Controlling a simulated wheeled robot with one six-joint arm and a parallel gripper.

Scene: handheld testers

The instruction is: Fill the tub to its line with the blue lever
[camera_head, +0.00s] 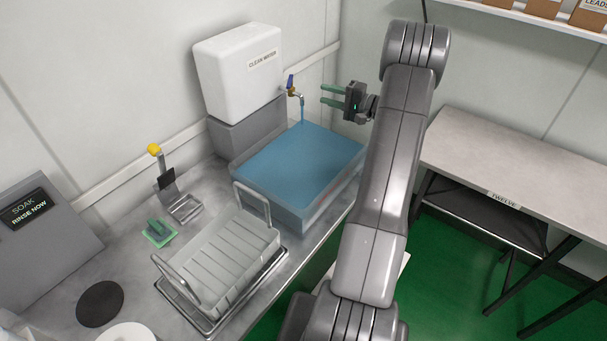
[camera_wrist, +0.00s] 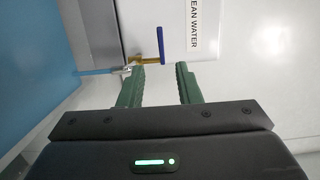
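The tub (camera_head: 297,213) stands on the steel counter and holds blue water high up its walls; I cannot make out its line. The blue lever (camera_head: 290,81) is on a brass tap (camera_head: 295,94) at the white clean water tank (camera_head: 238,72). A blue stream (camera_head: 302,112) runs from the tap into the tub. My gripper (camera_head: 322,95) is right of the tap, its green fingers apart and pointing at it, with nothing between them. In the wrist view the lever (camera_wrist: 160,44) stands ahead of my gripper (camera_wrist: 160,75), apart from the fingers.
A basket with handles (camera_head: 228,262) sits on a tray in front of the tub. A table (camera_head: 520,165) stands at right.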

